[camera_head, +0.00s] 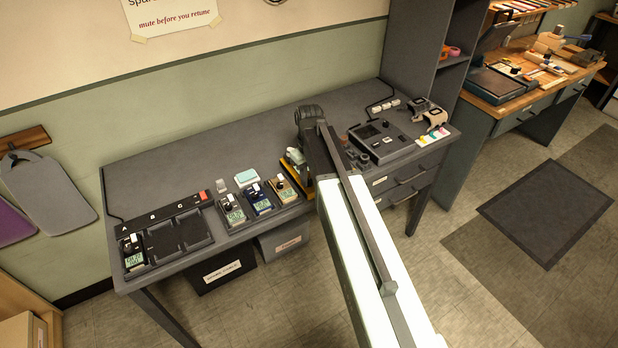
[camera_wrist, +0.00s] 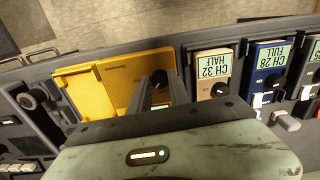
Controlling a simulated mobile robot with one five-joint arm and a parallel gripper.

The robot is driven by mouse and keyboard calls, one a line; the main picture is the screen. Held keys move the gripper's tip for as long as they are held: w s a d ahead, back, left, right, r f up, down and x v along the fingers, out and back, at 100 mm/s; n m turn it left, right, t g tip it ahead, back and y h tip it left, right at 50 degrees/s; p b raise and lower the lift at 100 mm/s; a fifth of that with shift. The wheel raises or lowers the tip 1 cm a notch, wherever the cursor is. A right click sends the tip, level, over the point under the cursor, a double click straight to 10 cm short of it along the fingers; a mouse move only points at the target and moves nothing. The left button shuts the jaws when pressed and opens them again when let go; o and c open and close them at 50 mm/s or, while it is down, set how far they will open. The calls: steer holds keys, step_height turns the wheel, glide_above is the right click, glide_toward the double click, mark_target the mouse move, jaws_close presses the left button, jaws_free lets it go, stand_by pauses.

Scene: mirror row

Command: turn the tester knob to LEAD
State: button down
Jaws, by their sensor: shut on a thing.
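The yellow tester (camera_wrist: 85,92) lies flat on the bench under my gripper in the wrist view. Its body shows small dark printing that I cannot read. Its black knob (camera_wrist: 159,77) sits between my fingertips. My gripper (camera_wrist: 160,86) is shut on the knob, with both fingers reaching down over it. In the head view the tester (camera_head: 290,165) is mostly covered by my arm, with only a yellow edge showing. The knob's pointer and the LEAD mark cannot be made out in either view.
Radio packs stand close beside the tester: a tan one (camera_wrist: 212,66) reading CH 32 HALF and a blue one (camera_wrist: 268,68) reading CH 28 FULL. A dark console (camera_head: 381,140) lies on the other side. A charging tray (camera_head: 178,237) is at the bench's left end.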

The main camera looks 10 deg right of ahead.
mark_target(309, 180)
steer(key=m, duration=0.4)
steer(key=shift+m, duration=0.3)
steer(key=m, duration=0.4)
steer(key=shift+m, duration=0.4)
steer(key=c, duration=1.2)
jaws_free()
step_height(309, 180, up, 8)
steer(key=p, duration=0.8)
